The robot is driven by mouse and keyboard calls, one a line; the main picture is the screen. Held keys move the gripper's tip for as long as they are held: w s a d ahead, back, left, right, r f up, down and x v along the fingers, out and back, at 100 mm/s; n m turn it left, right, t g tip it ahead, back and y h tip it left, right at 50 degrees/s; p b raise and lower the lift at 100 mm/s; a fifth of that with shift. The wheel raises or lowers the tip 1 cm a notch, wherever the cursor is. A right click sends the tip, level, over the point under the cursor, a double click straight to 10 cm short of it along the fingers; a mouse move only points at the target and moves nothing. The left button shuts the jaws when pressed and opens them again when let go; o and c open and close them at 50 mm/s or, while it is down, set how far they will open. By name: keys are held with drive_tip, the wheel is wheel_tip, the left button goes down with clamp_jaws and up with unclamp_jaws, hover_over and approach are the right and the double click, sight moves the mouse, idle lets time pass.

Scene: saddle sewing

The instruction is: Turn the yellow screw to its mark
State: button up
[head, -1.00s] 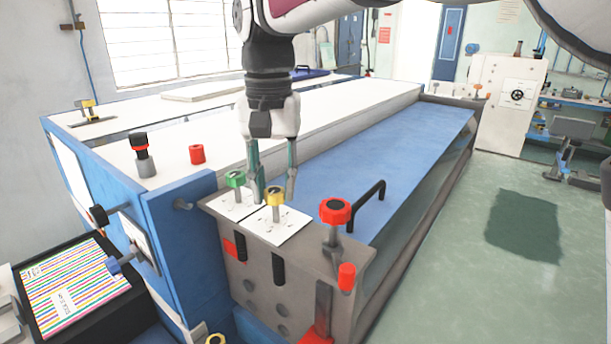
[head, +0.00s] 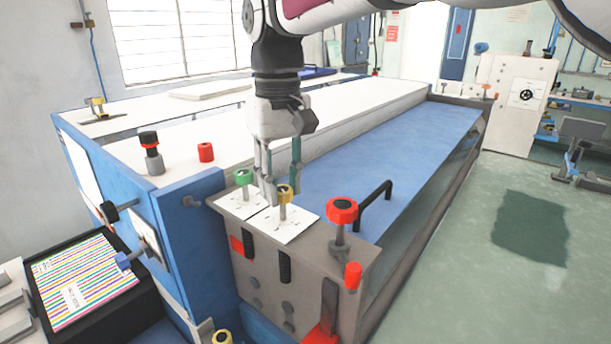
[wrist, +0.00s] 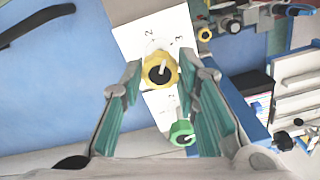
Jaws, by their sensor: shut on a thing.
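The yellow screw (head: 285,192) stands upright on a white marked card (head: 296,231) at the end of the grey bench. In the wrist view its yellow knob (wrist: 160,69) has a dark centre, and the figures 2 and 3 show on the card beyond it. My gripper (head: 283,199) comes down from above with its fingers on either side of the knob. In the wrist view the gripper (wrist: 163,72) is shut on the knob. I cannot tell which mark the knob points to. The green screw (head: 244,178) stands just left, on its own card.
A red knob (head: 342,210) on a post and a black handle (head: 373,204) stand to the right. The green screw (wrist: 181,133) is close to my fingers in the wrist view. A red cap (head: 206,152) and a black-topped knob (head: 149,140) stand to the left.

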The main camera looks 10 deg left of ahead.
sight(281, 189)
drive_tip(key=n, duration=0.3)
drive_tip(key=shift+n, duration=0.4)
drive_tip(key=n, duration=0.4)
drive_tip(key=shift+n+b, duration=0.3)
drive_tip(key=shift+b, duration=0.05)
drive_tip(key=o, duration=1.2)
drive_tip(key=shift+c, duration=0.2)
wheel_tip(281, 189, up, 12)
